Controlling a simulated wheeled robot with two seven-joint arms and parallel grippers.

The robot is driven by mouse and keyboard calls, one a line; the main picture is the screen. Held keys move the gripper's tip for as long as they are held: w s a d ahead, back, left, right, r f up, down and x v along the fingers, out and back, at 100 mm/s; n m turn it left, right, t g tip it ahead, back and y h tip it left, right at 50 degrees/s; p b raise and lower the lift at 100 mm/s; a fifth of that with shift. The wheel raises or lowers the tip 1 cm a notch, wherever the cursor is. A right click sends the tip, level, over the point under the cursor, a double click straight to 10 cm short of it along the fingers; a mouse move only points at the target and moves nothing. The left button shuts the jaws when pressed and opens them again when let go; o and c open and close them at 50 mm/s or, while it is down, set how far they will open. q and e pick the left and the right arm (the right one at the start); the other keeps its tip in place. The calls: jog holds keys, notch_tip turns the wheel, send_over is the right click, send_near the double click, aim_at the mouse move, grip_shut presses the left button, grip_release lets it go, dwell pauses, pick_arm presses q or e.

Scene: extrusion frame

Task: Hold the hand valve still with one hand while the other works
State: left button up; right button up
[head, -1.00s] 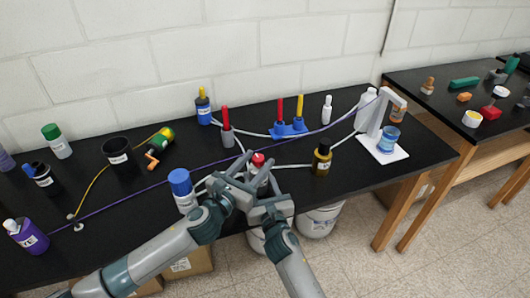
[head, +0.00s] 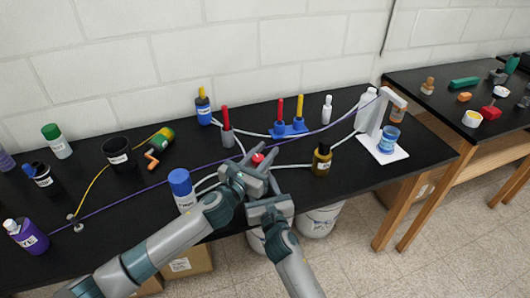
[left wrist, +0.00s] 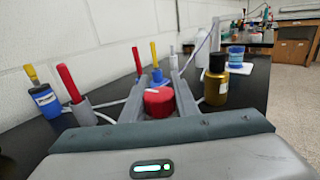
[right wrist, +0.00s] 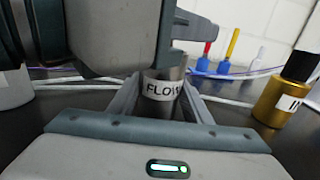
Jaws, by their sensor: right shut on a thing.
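The hand valve has a red knob (head: 257,159) on top, partly hidden by my left gripper in the head view. The left wrist view shows the red knob (left wrist: 159,102) between the fingers of my left gripper (head: 249,167), which look open, one on each side; contact is hard to tell. The right wrist view shows the valve's grey metal body (right wrist: 160,88) with a "FLOW" label, upright between the fingers of my right gripper (right wrist: 158,102). My right gripper is shut on this body, below my left gripper.
A blue-capped white bottle (head: 181,188) stands close to the left of the valve. A dark yellow bottle (head: 321,160) stands to the right. A red-handled valve (head: 226,127) and a blue two-handled block (head: 289,128) are behind. Hoses cross the black bench.

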pick_arm(q)
jog(key=shift+s+d+m+g+h, duration=0.2)
jog(key=shift+m+g+h, duration=0.6)
jog(key=shift+h, duration=0.15)
jog(key=shift+s+d+m+g+h, duration=0.15)
jog(key=shift+d+m+g+h, duration=0.05)
jog(key=shift+m+g+h, duration=0.7)
jog(key=o, duration=1.1)
jog(key=shift+c, duration=0.2)
jog(key=v, duration=1.2)
jog(key=shift+f, duration=0.15)
